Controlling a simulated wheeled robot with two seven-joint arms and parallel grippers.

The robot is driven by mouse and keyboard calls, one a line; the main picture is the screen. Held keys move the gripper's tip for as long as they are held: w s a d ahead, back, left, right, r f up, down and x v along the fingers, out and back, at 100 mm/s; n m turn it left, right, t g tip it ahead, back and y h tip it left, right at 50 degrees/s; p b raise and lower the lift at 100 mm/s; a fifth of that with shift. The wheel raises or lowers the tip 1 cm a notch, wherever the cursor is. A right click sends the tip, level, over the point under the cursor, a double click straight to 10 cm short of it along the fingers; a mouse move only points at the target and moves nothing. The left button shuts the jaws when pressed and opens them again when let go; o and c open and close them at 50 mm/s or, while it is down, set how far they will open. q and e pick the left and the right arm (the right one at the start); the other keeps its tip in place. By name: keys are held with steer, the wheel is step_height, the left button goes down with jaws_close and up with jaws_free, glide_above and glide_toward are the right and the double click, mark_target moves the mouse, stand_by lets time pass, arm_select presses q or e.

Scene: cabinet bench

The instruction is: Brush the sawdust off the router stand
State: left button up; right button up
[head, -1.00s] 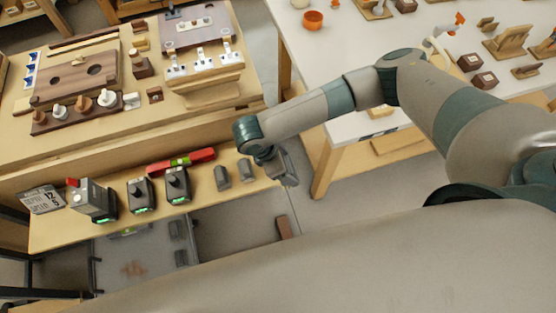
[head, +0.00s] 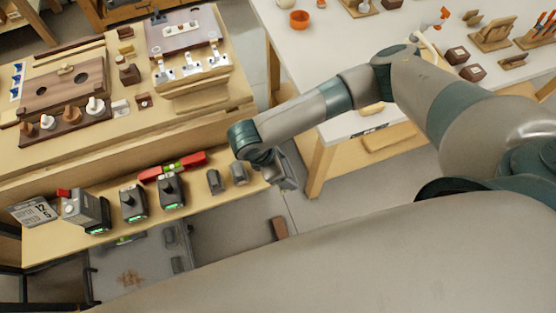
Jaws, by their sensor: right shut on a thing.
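My right gripper (head: 284,174) hangs just off the right end of the low wooden shelf, pointing down. A grey flat surface (head: 150,251) at the lower left carries a brown patch that looks like sawdust (head: 131,279); this seems to be the router stand. Its lower part is cut off by a large part of my own body. My right gripper is above and to the right of it, well apart. My left gripper is out of view.
A wooden workbench (head: 75,140) rises behind. A white table (head: 350,60) stands at the right.

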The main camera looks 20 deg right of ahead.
steer(key=m, duration=0.2)
steer(key=d+r+m+g+b, duration=0.1)
steer(key=m, duration=0.1)
steer(key=shift+d+g, duration=0.15)
steer(key=shift+g, duration=0.15)
steer(key=d+r+m+g+y+b, duration=0.3)
steer(key=r+m, duration=0.5)
steer(key=m, duration=0.6)
steer(key=shift+w+d+y, duration=0.25)
steer(key=shift+w+y, duration=0.1)
steer(key=shift+y, duration=0.35)
